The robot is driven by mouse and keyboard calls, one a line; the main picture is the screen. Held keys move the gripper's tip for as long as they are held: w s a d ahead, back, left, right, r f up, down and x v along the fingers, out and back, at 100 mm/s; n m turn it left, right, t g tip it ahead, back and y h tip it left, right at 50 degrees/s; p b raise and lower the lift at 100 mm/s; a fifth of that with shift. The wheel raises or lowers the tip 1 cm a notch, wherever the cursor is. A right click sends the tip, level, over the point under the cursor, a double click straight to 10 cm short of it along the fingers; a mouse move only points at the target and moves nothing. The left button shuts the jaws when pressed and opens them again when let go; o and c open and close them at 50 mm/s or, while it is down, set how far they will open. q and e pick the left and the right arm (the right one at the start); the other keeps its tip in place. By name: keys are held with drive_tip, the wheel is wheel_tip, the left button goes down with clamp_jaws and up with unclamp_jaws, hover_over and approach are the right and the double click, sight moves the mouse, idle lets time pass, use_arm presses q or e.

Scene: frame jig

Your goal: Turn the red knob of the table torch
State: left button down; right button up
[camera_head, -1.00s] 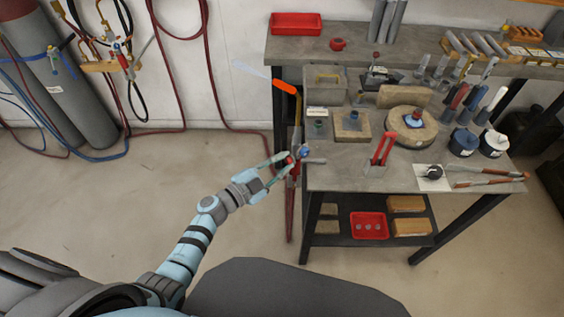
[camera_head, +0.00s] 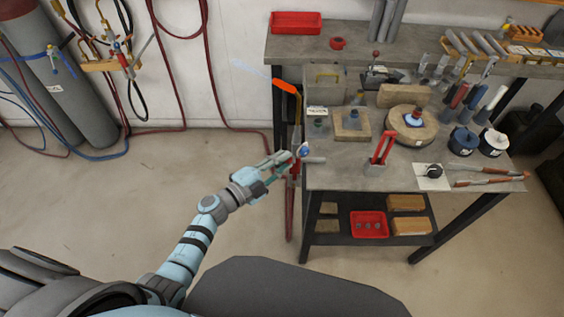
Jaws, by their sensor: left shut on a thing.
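The table torch (camera_head: 287,87) is mounted at the left edge of the workbench, with an orange head pointing left. A faint pale blue streak (camera_head: 250,68), which looks like a flame, lies to the left of the head. A blue knob (camera_head: 305,151) sits low on the torch at the bench edge. The red knob is just left of it, mostly hidden by my fingers. My left gripper (camera_head: 284,159) reaches in from the lower left and is shut on the red knob. My right gripper is not in view.
A red tray (camera_head: 369,224) is on the lower shelf. Gas cylinders (camera_head: 75,80) and hoses are at left. The floor left of the bench is clear.

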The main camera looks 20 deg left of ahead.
use_arm(q)
drive_tip(key=c, duration=1.4)
unclamp_jaws()
drive_tip(key=shift+s+a, duration=0.1)
drive_tip(key=v, duration=1.1)
drive_tip(key=shift+s+a, duration=0.2)
drive_tip(key=shift+s, duration=0.2)
